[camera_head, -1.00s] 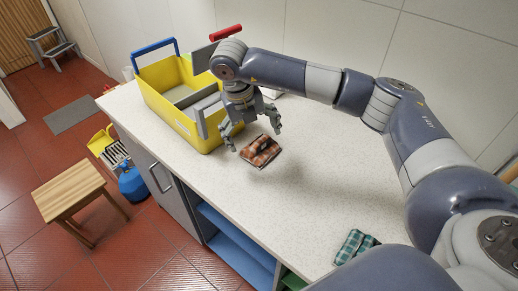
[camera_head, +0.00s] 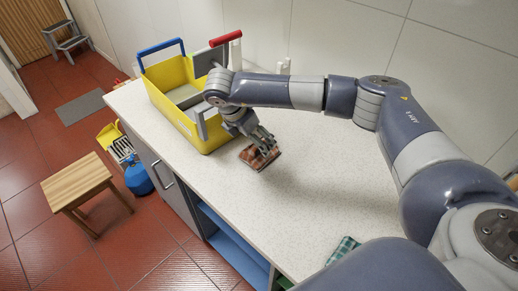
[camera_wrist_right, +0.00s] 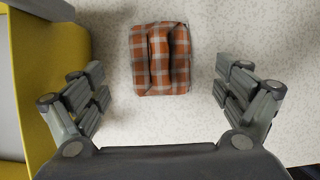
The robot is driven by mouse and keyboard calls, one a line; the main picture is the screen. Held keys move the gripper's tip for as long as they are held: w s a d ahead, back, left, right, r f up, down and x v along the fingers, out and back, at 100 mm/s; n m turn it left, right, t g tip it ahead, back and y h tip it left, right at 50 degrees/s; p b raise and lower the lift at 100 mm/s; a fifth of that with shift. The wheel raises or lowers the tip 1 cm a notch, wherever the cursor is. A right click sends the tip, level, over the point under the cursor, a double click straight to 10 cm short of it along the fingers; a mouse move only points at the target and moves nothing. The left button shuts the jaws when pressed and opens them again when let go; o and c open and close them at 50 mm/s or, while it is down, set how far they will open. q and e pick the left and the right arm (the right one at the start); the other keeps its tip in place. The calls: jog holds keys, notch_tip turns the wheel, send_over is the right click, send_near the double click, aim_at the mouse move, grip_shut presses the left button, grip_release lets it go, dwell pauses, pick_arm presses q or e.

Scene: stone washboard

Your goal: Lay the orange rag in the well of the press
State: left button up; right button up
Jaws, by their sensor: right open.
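The orange rag is a folded orange-and-grey checked cloth lying on the speckled worktop; it shows in the head view (camera_head: 250,158) and in the right wrist view (camera_wrist_right: 160,60). My right gripper (camera_head: 264,148) is open just above the rag. In the right wrist view the rag lies between the spread fingers (camera_wrist_right: 160,76), towards the top, with a gap on either side. The press appears to be the yellow box (camera_head: 183,120) with grey inner parts, left of my right gripper. Its inside is partly hidden by my arm. My left gripper is out of view.
The yellow box has a raised blue handle (camera_head: 161,44) and a red handle (camera_head: 226,39). A green checked cloth (camera_head: 343,248) lies at the front edge, partly hidden by my arm. The worktop (camera_head: 310,180) right of the rag is clear.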

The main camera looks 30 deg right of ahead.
jog(key=shift+x, duration=0.95)
jog(key=shift+d+f+p, duration=0.25)
jog(key=shift+f+p, duration=0.25)
jog(key=shift+p, duration=0.2)
jog(key=p+x, duration=0.1)
jog(key=x, duration=0.2)
jog(key=shift+f+p, duration=0.2)
jog(key=shift+p, duration=0.1)
jog(key=shift+w+d+f, duration=0.15)
jog(key=shift+d+f, duration=0.05)
jog(key=shift+f, duration=0.25)
jog(key=c, duration=1.3)
jog(key=shift+r, duration=0.15)
